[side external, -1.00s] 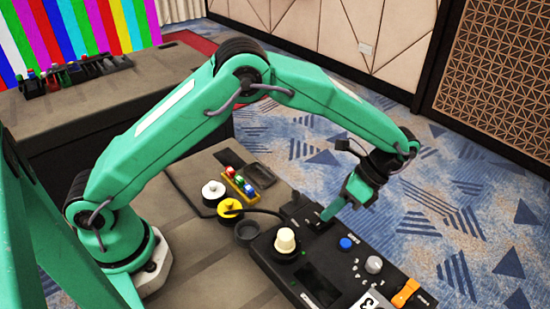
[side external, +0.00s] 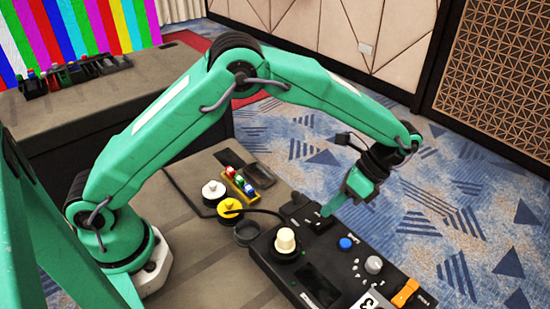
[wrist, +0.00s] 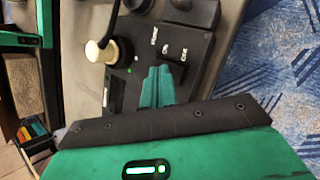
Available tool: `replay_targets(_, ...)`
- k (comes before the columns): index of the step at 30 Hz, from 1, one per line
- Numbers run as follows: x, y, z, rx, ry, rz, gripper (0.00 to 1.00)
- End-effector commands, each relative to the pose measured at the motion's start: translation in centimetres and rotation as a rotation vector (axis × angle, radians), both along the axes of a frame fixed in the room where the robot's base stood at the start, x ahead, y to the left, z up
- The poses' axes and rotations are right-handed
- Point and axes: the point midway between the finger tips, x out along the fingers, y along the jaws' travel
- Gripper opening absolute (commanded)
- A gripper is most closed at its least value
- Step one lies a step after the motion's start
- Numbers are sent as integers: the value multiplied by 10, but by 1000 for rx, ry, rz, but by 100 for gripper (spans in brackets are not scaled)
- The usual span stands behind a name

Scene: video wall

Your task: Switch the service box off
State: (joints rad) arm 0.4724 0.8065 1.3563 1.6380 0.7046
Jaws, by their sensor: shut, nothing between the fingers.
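The service box (side external: 322,277) is a black panel on the near table, with a cream knob (side external: 286,240), a blue button (side external: 346,243), a grey knob (side external: 373,264) and an orange switch (side external: 405,293). My gripper (side external: 326,212) is shut and empty, pointing down at the far end of the box. In the wrist view its green fingertips (wrist: 161,70) are close to small white lettering beside a dark switch area, partly hidden by the fingers. I cannot tell whether they touch it. The switch's position is not clear.
A white round piece (side external: 213,189), a yellow round piece (side external: 229,208) and a tray of small coloured blocks (side external: 240,183) lie left of the box. A black cable runs to the box. Patterned carpet lies beyond the table edge.

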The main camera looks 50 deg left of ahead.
Motion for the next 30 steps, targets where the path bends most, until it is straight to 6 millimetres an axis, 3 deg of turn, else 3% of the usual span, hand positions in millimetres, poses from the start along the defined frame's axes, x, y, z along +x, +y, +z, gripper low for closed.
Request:
replay_targets(8,-1,0,5,0,-1,0,0)
replay_targets(30,-8,0,49,3,-2,-3,0)
